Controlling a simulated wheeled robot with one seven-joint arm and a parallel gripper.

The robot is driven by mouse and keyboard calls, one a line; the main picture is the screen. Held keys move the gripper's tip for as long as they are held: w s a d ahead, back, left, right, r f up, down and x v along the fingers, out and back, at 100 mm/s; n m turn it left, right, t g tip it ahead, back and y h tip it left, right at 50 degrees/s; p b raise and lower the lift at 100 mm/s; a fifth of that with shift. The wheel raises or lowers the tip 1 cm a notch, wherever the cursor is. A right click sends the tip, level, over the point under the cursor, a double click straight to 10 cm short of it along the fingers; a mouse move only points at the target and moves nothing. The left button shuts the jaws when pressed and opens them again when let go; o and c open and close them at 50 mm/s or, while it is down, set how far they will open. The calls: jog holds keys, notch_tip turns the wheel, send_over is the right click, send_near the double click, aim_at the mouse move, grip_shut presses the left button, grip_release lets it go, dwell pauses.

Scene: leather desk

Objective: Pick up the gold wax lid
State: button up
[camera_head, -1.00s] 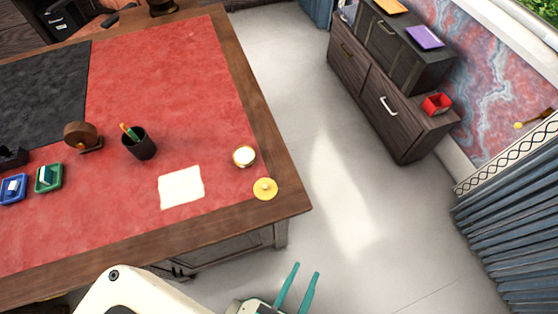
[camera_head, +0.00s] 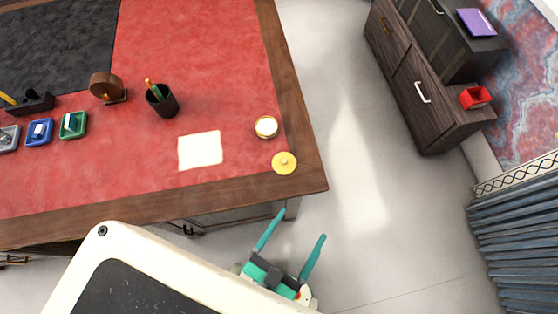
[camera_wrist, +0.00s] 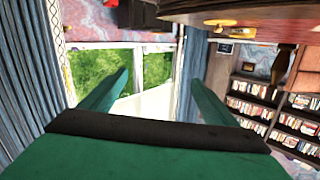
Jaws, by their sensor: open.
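The gold wax lid (camera_head: 284,163) is a round, flat yellow-gold disc with a small knob. In the head view it lies on the red leather near the desk's front right corner. A round gold-rimmed wax pot (camera_head: 265,127) with a pale top sits just behind it, apart from it. My gripper (camera_head: 301,225) has two teal fingers spread wide with nothing between them. It is off the desk's front edge, below and slightly right of the lid in the picture. In the wrist view the open fingers (camera_wrist: 160,76) point toward a window; small gold shapes at the top cannot be identified surely.
A pale paper sheet (camera_head: 200,150) lies left of the lid, with a black pen cup (camera_head: 162,101) behind. The wooden desk edge (camera_head: 309,153) borders the leather. A dark cabinet (camera_head: 430,90) stands at right; open floor (camera_head: 355,180) lies between.

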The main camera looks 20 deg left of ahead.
aim_at(284, 161)
notch_tip(284, 161, up, 4)
jog(key=d+m+g+h, duration=0.3)
jog(key=m+g+h, duration=0.4)
jog(key=m+h, duration=0.5)
jog(key=s+a+f+m+g+y, duration=0.1)
jog(key=a+f+m+g+y, duration=0.3)
jog(key=m+g, duration=0.55)
jog(key=w+a+y, duration=0.2)
jog(key=w, duration=0.1)
jog(key=w+a+f+g+y, duration=0.1)
jog(key=w+a+y, duration=0.1)
jog(key=w+a, duration=0.1)
jog(key=w+a+f+g+y, duration=0.1)
jog(key=w+a+y, duration=0.1)
jog(key=w, duration=0.1)
jog(key=shift+w+a+g, duration=0.25)
jog(key=shift+a, duration=0.15)
jog(key=w+a+r+n+t+y, duration=0.25)
jog(key=w+r+y, duration=0.2)
jog(key=w, duration=0.65)
jog(key=shift+m, duration=0.5)
notch_tip(284, 161, down, 10)
jog(key=shift+w+a+f, duration=0.1)
jog(key=shift+a+f, duration=0.05)
jog(key=shift+f, duration=0.05)
jog(key=shift+c, duration=0.4)
jog(key=c, duration=1)
